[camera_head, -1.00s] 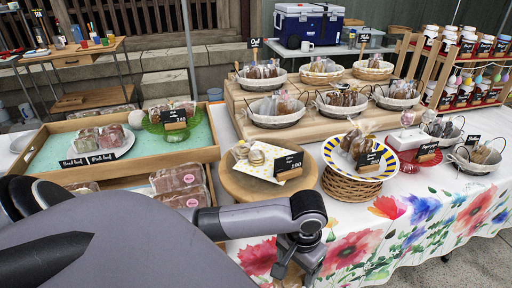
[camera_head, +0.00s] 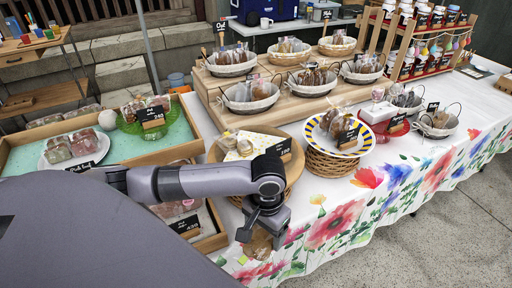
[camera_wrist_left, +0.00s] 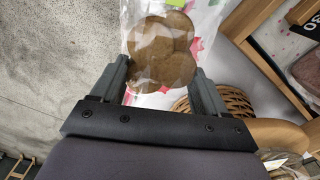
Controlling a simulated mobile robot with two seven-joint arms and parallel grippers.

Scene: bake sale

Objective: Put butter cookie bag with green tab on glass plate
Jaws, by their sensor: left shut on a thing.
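My left gripper (camera_head: 262,231) is shut on the butter cookie bag (camera_head: 259,246), in front of the table's near edge, below the round wooden stand. In the left wrist view the clear bag (camera_wrist_left: 160,55) of round brown cookies sits between the two fingers (camera_wrist_left: 160,88), and its green tab (camera_wrist_left: 176,3) shows at the top edge. A green glass plate (camera_head: 178,132) on a foot stands at the left, holding packed sweets and a black price card. A red glass stand (camera_head: 385,127) is at the right, partly hidden. My right gripper is not in view.
The round wooden stand (camera_head: 291,178) and a striped plate (camera_head: 363,142) on a wicker base are close by. A wooden tray (camera_head: 198,150) lies left. Several wire baskets (camera_head: 250,104) stand behind on wooden risers. Price cards stand upright among them.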

